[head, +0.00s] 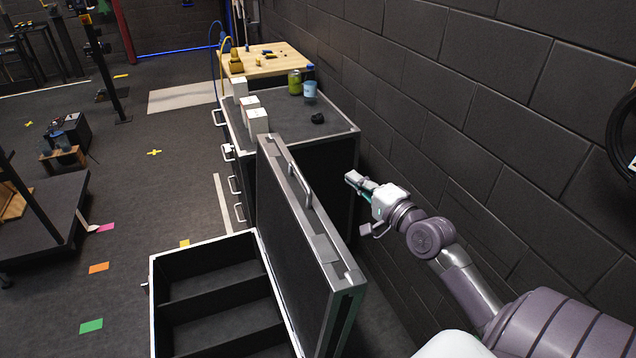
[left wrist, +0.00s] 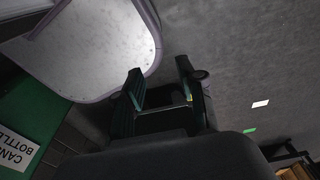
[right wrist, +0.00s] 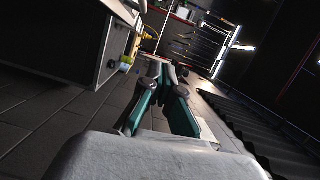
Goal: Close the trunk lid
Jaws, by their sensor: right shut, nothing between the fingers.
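The trunk is a black case with silver edges. Its lid (head: 285,215) stands open, roughly upright, at the right side of the open base (head: 158,300). The base shows dark inner compartments with dividers. A silver handle (head: 298,186) is on the lid's upper edge. My right gripper (head: 354,184) is to the right of the lid, on its outer side, apart from it. It is shut and empty; its fingers also show in the right wrist view (right wrist: 166,78). My left gripper (left wrist: 160,75) shows only in the left wrist view, with fingers apart and nothing between them.
A dark cabinet (head: 340,145) with white boxes (head: 257,122) and jars (head: 295,82) stands behind the lid. A brick wall (head: 480,110) runs close along the right. A wooden table (head: 265,62) is farther back. Open floor (head: 150,200) lies to the left.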

